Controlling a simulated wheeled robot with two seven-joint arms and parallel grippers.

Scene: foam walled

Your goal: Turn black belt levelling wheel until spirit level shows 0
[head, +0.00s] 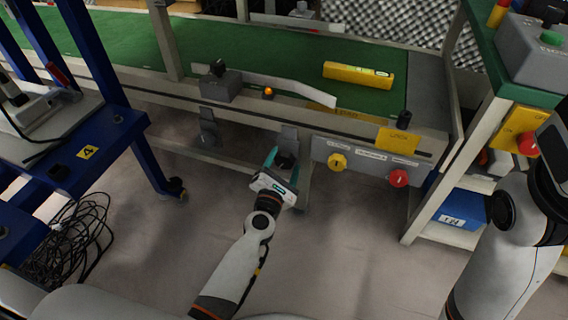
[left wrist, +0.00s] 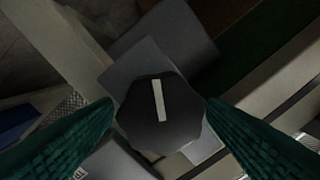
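The black levelling wheel (left wrist: 160,112), many-sided with a white mark, faces the left wrist camera on a grey mount. In the head view the wheel (head: 286,160) is on the conveyor's front leg. My left gripper (head: 283,163) is at the wheel, its two green fingers one on each side. The fingers are apart with the wheel between them; a narrow gap seems to show on each side. The yellow spirit level (head: 358,75) lies on the green belt (head: 270,50); its bubble is too small to read.
A yellow knob (head: 337,162) and a red knob (head: 398,178) are on the conveyor's front panel, right of the wheel. A blue frame (head: 130,130) stands at the left, with tangled cables (head: 75,235) below. A green-topped shelf (head: 485,60) stands at the right. The floor before the conveyor is clear.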

